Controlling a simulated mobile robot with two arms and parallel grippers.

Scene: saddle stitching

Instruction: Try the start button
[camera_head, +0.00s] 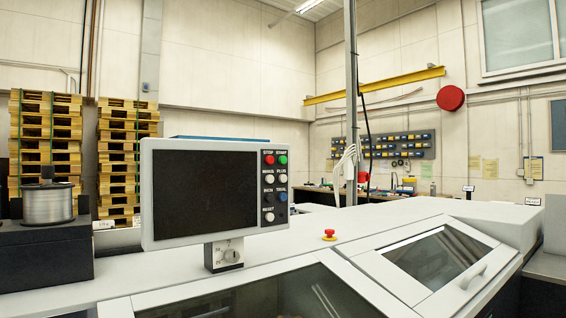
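The start button (283,160) is a small green button at the top right of the button panel, under a "START" label. It sits on the control box (150,190), a light grey housing with a dark blank screen (204,191). The red stop button (269,160) is just left of it. White, black and blue buttons sit in rows below. The box stands on a short post with a dial (230,255), on top of the white machine (350,240). Neither of my grippers shows in the head view.
A red emergency knob (329,235) stands on the machine top, right of the control box. A windowed cover with a handle (474,277) is at the right. A wire spool (48,204) sits on a dark block at the left. Pallet stacks (128,150) stand behind.

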